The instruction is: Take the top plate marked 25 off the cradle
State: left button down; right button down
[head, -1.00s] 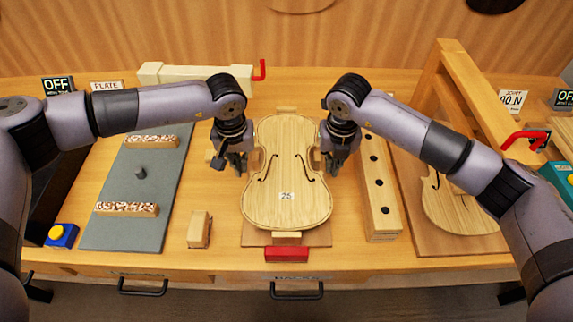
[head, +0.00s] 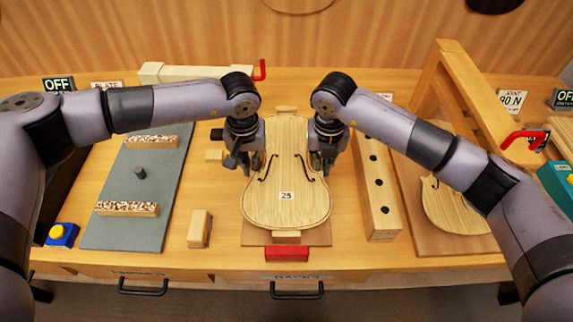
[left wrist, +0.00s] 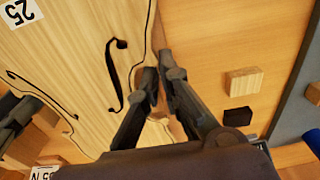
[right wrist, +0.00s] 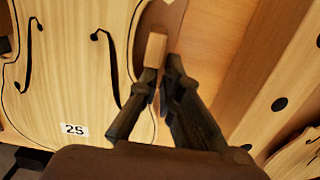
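The pale violin-shaped top plate (head: 287,195) with a "25" label lies flat on its cradle (head: 255,238) at the middle of the bench. My left gripper (head: 252,168) is at the left side of its waist, my right gripper (head: 322,168) at the right side. In the left wrist view the fingertips (left wrist: 162,75) are close together at the plate's edge. In the right wrist view the fingertips (right wrist: 161,72) are also close together, near the edge and a small wooden block (right wrist: 155,50). Whether either pair touches or clamps the edge is hidden.
A grey board (head: 130,225) with two speckled strips is at left, and a small wood block (head: 200,229) stands near it. A holed wooden bar (head: 378,195) lies close right of the plate. A wooden frame (head: 462,95) and another violin plate (head: 455,205) are further right.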

pick_arm(q)
jog(key=shift+s+d+r, duration=0.1)
jog(key=shift+d+r, duration=0.05)
jog(key=shift+d, duration=0.2)
pick_arm(e)
jog(key=shift+s+a+r, duration=0.1)
jog(key=shift+a+r, duration=0.05)
jog(key=shift+a, duration=0.2)
